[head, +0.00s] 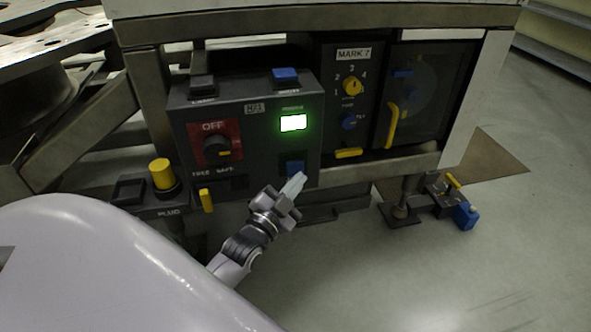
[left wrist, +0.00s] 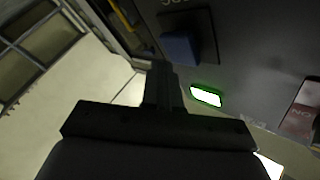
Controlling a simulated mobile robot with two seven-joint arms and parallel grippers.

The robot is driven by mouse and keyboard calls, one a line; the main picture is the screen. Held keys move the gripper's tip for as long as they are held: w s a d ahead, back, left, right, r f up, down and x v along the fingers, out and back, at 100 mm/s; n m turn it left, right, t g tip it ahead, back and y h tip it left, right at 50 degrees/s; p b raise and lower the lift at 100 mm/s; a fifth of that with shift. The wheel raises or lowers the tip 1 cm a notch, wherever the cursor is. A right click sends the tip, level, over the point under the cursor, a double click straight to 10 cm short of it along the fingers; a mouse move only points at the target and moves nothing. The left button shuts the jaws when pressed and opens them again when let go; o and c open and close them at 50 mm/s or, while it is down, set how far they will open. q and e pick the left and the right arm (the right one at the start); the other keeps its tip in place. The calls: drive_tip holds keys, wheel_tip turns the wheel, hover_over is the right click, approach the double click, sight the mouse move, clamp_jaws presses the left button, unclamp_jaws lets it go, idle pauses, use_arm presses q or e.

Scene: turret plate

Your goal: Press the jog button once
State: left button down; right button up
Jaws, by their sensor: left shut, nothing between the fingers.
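A dark control box (head: 255,130) carries a blue button (head: 295,168) low on its front, below the lit green-rimmed screen (head: 293,123). In the left wrist view a blue button (left wrist: 181,48) sits beside the lit screen (left wrist: 206,96); lettering near it is cut off at the top edge. A second blue button (head: 285,75) is on the box's top. I cannot read which is marked jog. My left gripper (head: 297,182) is shut and empty, its tips just below the front blue button and partly overlapping it. Contact cannot be told. My right gripper is out of view.
A red-backed OFF knob (head: 217,148) is on the box's left. A yellow knob (head: 162,173) stands at lower left. A MARK 7 panel (head: 350,100) with a yellow dial and a yellow handle (head: 392,125) is at the right.

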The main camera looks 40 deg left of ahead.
use_arm(q)
drive_tip(key=shift+w+a, duration=0.1)
idle(0.7)
drive_tip(key=shift+w+a, duration=0.2)
drive_tip(key=shift+a, duration=0.05)
drive_tip(key=shift+w+a, duration=0.4)
drive_tip(key=shift+a, duration=0.05)
idle(1.0)
idle(0.3)
drive_tip(key=shift+s+d+p, duration=0.6)
drive_tip(key=shift+s+d, duration=0.1)
drive_tip(key=shift+d, duration=0.1)
drive_tip(key=s+d+p, duration=0.2)
drive_tip(key=s+d, duration=0.1)
drive_tip(key=shift+s+d, duration=0.15)
drive_tip(key=shift+d, duration=0.25)
